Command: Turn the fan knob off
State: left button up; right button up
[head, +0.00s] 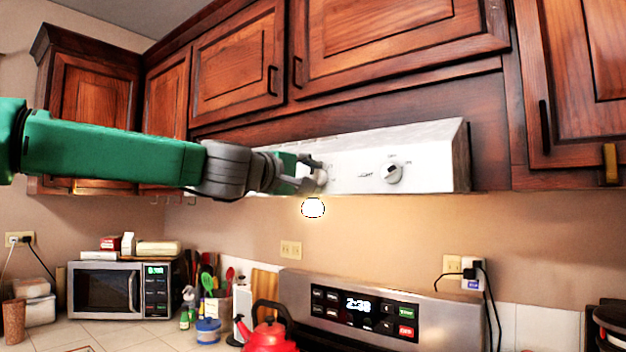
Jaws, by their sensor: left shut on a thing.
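The white range hood (432,150) hangs under the wooden cabinets. A round knob labelled LIGHT (392,173) is on the right part of its front panel. The fan knob (321,177) is further left on the panel, partly hidden by my left gripper. My left gripper (312,174) reaches in from the left on a green arm and is shut on the fan knob. The fan knob's exact angle and its label are hidden. My right gripper does not show.
Wooden cabinets (395,45) with dark handles are above the hood. A lit lamp (313,208) glows beneath it. Below are a stove panel (370,310), a red kettle (268,335) and a microwave (105,290). The space in front of the hood's right part is clear.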

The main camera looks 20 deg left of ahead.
pick_arm(q)
jog(key=shift+a+f+n, duration=0.1)
jog(key=shift+n, duration=0.5)
jog(key=o, duration=1.1)
jog(key=shift+w+a, duration=0.1)
jog(key=shift+w, duration=0.05)
jog(key=shift+a, duration=0.1)
jog(key=v, duration=1.2)
jog(key=shift+f, duration=0.1)
jog(key=shift+w, duration=0.1)
